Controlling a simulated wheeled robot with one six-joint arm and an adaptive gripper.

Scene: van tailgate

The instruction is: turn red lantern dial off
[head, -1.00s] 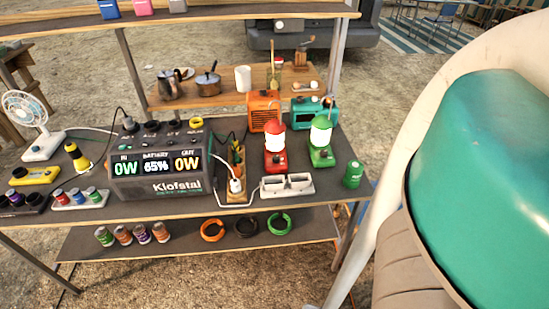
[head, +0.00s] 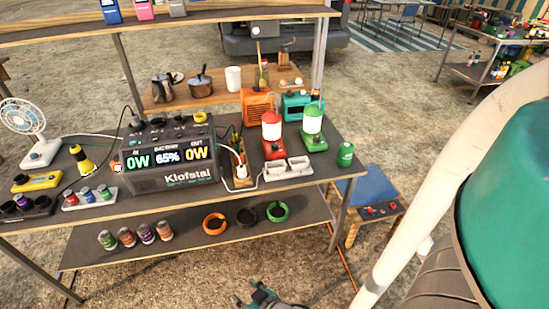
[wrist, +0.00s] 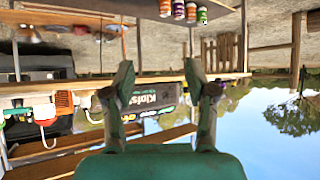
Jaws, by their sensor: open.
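The red lantern (head: 272,133) stands upright on the table, with a red cap, a red base and a bright white globe. Its dial is too small to make out. It also shows upside down at the left of the wrist view (wrist: 45,112). The green lantern (head: 312,128), also bright, stands just right of it. My gripper (head: 263,294) is at the bottom edge of the head view, in front of the table and well away from the red lantern. In the wrist view my gripper (wrist: 159,78) has its fingers wide apart with nothing between them.
The Klofstal power station (head: 168,165) stands left of the lanterns. A white socket strip (head: 287,168) lies in front of the red lantern. A green canister (head: 345,154) stands at the right edge. The lower shelf (head: 185,240) holds cans and coiled rings. A blue stool (head: 368,193) stands to the right.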

